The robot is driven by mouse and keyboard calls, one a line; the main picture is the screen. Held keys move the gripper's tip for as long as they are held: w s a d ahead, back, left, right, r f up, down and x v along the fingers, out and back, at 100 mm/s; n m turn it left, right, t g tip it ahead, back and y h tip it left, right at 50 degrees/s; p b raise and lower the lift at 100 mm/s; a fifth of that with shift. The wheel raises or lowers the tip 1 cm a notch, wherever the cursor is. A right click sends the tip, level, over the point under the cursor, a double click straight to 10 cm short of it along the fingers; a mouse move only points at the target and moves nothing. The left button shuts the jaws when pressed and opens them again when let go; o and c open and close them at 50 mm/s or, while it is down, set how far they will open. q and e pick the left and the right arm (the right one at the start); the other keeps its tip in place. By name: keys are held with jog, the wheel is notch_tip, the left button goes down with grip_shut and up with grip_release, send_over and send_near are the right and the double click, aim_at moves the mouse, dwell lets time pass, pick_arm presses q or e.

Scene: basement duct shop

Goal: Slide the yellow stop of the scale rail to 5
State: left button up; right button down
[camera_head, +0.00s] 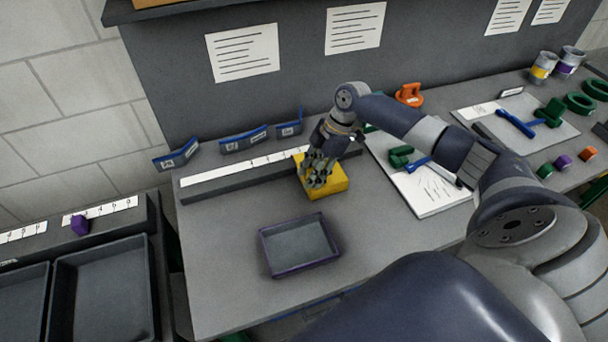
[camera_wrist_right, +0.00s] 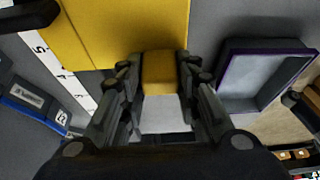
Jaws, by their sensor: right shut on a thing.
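The yellow stop (camera_head: 330,181) sits on the scale rail (camera_head: 228,180), toward the rail's right part. The rail is a dark bar with a white number strip along the bench's back. My right gripper (camera_head: 318,178) comes down over the stop and is shut on its raised yellow grip, which shows between the fingers in the wrist view (camera_wrist_right: 160,72). The stop's wide yellow body (camera_wrist_right: 110,30) fills the top of that view. A 5 shows on the white strip (camera_wrist_right: 62,70) beside the stop; other numbers are hidden or too small. My left gripper is out of view.
A purple-rimmed tray (camera_head: 262,252) stands in front of the rail. Blue label holders (camera_head: 243,141) stand behind it. A white pad (camera_head: 440,203) with green and blue parts lies at right. Another rail with a purple stop (camera_head: 80,224) is at far left.

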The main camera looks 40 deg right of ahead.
jog(key=d, duration=0.3)
jog(key=shift+s+d, duration=0.15)
jog(key=shift+s, duration=0.2)
jog(key=c, duration=1.2)
grip_release()
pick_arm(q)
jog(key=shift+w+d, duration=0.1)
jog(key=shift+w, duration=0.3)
pick_arm(e)
jog(key=shift+a, duration=0.2)
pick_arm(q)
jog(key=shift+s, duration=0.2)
pick_arm(e)
jog(key=shift+d+r, duration=0.1)
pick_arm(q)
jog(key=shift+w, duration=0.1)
pick_arm(e)
jog(key=v, duration=1.2)
